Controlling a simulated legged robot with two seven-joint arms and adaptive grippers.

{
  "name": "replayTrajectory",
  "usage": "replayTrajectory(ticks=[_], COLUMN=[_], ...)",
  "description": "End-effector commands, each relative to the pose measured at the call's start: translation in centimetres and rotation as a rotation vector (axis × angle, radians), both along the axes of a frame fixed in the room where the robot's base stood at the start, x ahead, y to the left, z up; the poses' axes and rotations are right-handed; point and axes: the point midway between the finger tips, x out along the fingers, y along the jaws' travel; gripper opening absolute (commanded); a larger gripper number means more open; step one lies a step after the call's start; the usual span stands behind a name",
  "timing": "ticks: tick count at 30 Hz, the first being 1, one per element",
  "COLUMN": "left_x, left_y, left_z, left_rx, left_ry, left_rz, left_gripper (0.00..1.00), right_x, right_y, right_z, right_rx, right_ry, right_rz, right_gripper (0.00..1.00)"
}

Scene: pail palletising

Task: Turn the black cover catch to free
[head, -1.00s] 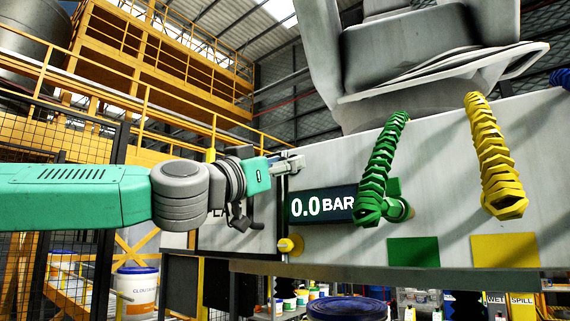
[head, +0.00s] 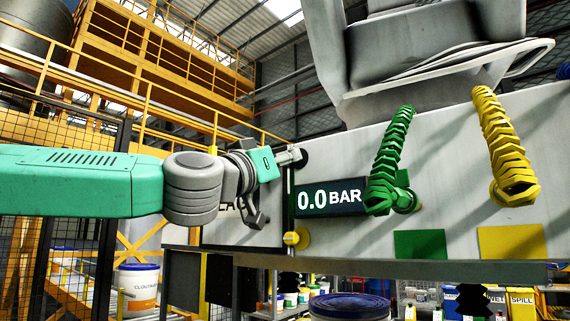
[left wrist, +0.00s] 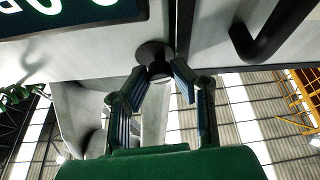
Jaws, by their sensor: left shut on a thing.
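The black cover catch (left wrist: 155,52) is a round black disc with a stub, on the pale panel at the seam beside the display. My left gripper (left wrist: 158,75) has its two fingers closed around the stub in the left wrist view. In the head view the left gripper (head: 292,158) reaches the panel just above the display's left end, and a dark bit of the catch (head: 302,157) shows at its fingertips. The fingers hide part of it, and I cannot tell its turn angle. My right gripper is not in view.
The display (head: 330,199) reads 0.0 BAR. A yellow knob (head: 297,238) sits below it. A green hose (head: 390,160) and a yellow hose (head: 503,145) hang to the right. A black handle (left wrist: 262,38) is on the cover. A blue-lidded pail (head: 348,305) stands below.

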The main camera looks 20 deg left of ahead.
Motion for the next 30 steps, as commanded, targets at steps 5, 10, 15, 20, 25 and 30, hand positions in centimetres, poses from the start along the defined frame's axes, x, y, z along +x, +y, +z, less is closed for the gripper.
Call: replayTrajectory(ticks=[5, 10, 15, 20, 25, 30], left_x=[-0.2, -0.2, -0.2, -0.2, -0.2, -0.2], left_y=[0.2, 0.1, 0.0, 0.0, -0.1, -0.1], left_z=[0.7, 0.9, 0.9, 1.0, 1.0, 1.1], left_rx=[-0.164, -0.316, -0.468, -0.613, -0.764, -0.909], left_ry=[0.044, 0.098, 0.154, 0.207, 0.262, 0.315], left_rz=[0.007, 0.007, 0.005, 0.004, 0.004, 0.003], left_gripper=[0.0, 0.0, 0.0, 0.0, 0.0, 0.0], right_x=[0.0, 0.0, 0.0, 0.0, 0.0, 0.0], right_y=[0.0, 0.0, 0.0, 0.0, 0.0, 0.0], right_z=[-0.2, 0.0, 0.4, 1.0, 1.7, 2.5], right_rx=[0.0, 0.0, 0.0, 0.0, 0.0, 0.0], right_ry=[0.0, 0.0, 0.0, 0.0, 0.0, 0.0], right_rz=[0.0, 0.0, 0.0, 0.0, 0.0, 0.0], right_gripper=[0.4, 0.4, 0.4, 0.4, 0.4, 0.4])
